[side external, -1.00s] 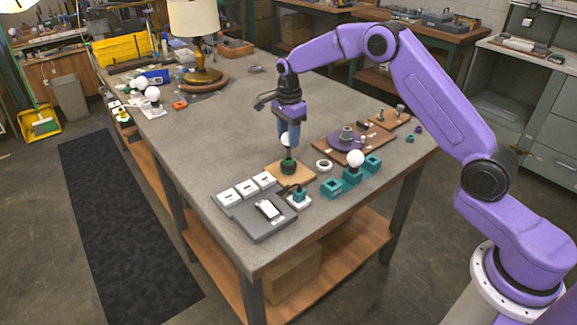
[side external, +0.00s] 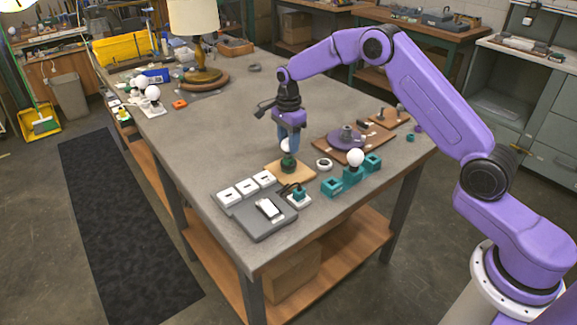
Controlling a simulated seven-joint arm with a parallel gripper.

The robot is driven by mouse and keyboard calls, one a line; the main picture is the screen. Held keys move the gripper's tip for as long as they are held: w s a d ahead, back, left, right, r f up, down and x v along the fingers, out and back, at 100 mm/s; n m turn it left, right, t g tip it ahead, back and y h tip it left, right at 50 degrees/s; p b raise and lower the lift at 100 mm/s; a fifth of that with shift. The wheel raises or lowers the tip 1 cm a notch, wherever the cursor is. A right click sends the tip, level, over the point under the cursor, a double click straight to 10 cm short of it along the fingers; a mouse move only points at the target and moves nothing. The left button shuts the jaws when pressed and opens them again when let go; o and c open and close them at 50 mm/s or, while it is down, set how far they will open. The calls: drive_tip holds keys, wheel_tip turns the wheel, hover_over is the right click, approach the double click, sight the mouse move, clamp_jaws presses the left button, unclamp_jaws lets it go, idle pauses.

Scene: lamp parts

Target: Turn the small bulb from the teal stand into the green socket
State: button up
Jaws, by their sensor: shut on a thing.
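My gripper (side external: 289,152) is shut on the small white bulb (side external: 286,146), mostly hidden between the blue fingers. It is upright, directly over the green socket (side external: 288,167). The bulb's lower end is hidden, so I cannot tell whether it touches or sits inside the socket. The dark green socket stands on a square wooden board (side external: 304,175). The teal stand (side external: 332,188) is to the right, with several blocks in a row. A larger white bulb (side external: 355,158) stands upright on its middle block.
A white ring (side external: 324,165) lies between the board and the stand. A grey switch box (side external: 262,220) and white switches (side external: 247,188) are at the front left. A purple disc (side external: 342,140) on a wooden board is behind the stand. The table's left middle is clear.

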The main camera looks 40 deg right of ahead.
drive_tip(key=shift+f, duration=0.85)
idle(2.4)
drive_tip(key=m, duration=0.4)
drive_tip(key=shift+s, duration=0.1)
drive_tip(key=m, duration=0.3)
drive_tip(key=shift+m, duration=0.6)
drive_tip(key=m, duration=0.4)
drive_tip(key=shift+f+m, duration=0.1)
drive_tip(key=shift+m, duration=0.7)
drive_tip(key=shift+m, duration=1.3)
